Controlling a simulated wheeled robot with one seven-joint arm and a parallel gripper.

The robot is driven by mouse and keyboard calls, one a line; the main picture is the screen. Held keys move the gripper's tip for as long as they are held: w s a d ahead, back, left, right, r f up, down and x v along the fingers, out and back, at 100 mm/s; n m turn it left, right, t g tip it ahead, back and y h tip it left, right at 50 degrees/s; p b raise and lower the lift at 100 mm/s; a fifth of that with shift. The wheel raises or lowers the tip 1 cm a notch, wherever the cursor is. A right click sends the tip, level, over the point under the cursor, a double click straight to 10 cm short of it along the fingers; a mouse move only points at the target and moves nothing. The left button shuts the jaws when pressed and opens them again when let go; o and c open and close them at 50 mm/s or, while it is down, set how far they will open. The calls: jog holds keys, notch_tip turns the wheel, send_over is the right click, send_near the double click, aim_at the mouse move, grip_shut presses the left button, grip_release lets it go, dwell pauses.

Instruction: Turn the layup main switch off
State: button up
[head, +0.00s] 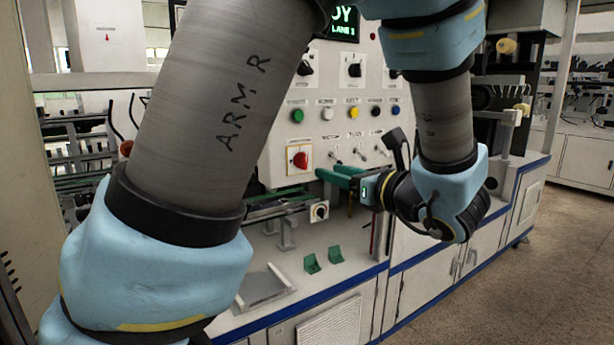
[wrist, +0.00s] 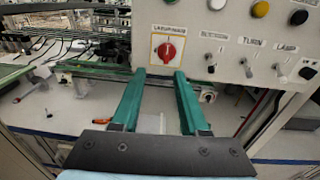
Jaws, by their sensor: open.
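The main switch is a red rotary knob (head: 300,160) on a white plate with an orange border, low on the white control panel. In the wrist view the red knob (wrist: 167,49) shows just above and between the fingertips, under a small label that I cannot read surely. My gripper (head: 329,173) has two green fingers pointing at the panel, to the right of and slightly below the knob in the head view. In the wrist view my gripper (wrist: 160,74) is open, with nothing between its fingers, and appears apart from the knob. The knob's exact setting is too small to tell.
Toggle switches (wrist: 247,67) sit right of the knob. Coloured push buttons (head: 354,113) and black selector knobs (head: 354,70) are above. A bench (head: 340,245) with green blocks (head: 312,263) and a small dial box (head: 319,211) lies below. Aisle floor is clear at right.

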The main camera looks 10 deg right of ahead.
aim_at(306, 157)
jog(key=shift+m+t, duration=0.3)
jog(key=shift+t, duration=0.1)
jog(key=x, duration=0.6)
jog(key=d+p+x, duration=0.1)
jog(key=x, duration=0.3)
jog(key=shift+w+r, duration=0.15)
jog(key=shift+w, duration=0.05)
grip_shut()
